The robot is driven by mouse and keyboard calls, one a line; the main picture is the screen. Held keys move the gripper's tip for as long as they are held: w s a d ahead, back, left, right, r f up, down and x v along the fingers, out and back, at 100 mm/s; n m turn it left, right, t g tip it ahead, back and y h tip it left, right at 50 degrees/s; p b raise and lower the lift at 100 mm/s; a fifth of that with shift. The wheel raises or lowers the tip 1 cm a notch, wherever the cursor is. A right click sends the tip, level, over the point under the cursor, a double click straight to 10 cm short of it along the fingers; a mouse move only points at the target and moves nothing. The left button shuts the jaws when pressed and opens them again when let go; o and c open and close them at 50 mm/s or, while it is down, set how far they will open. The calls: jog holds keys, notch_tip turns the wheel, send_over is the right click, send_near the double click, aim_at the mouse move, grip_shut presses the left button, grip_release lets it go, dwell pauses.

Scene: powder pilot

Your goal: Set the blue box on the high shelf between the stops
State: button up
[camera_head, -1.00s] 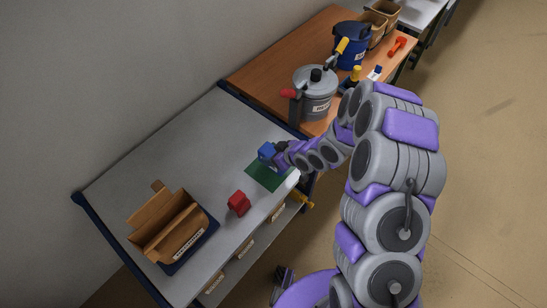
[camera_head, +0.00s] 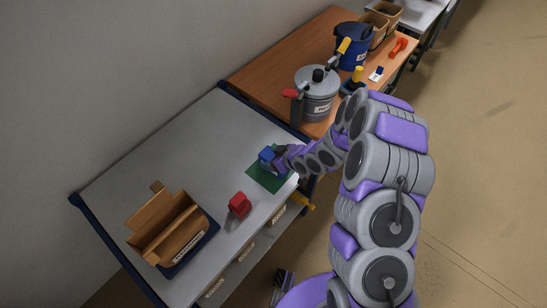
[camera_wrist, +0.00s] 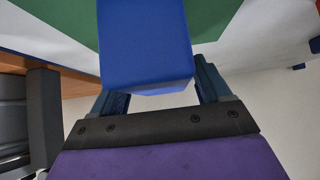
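The blue box (camera_head: 267,155) is at the far edge of the green mat (camera_head: 266,177) on the grey workbench. In the wrist view the blue box (camera_wrist: 145,45) fills the space between my two dark fingers, with the green mat behind it. My gripper (camera_head: 276,158) appears shut on the box. I cannot tell whether the box touches the mat or is just above it. I cannot make out a high shelf or stops in these views.
A red block (camera_head: 239,205) and an open cardboard box (camera_head: 170,228) stand on the grey workbench (camera_head: 190,150). A wooden table (camera_head: 285,68) beyond holds a grey pot (camera_head: 318,95) and a blue pot (camera_head: 350,50). Labelled bins sit under the bench's front edge.

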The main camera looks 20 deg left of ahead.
jog(key=shift+o, duration=1)
jog(key=shift+d+r, duration=0.1)
jog(key=p+v, duration=0.3)
jog(key=v, duration=0.9)
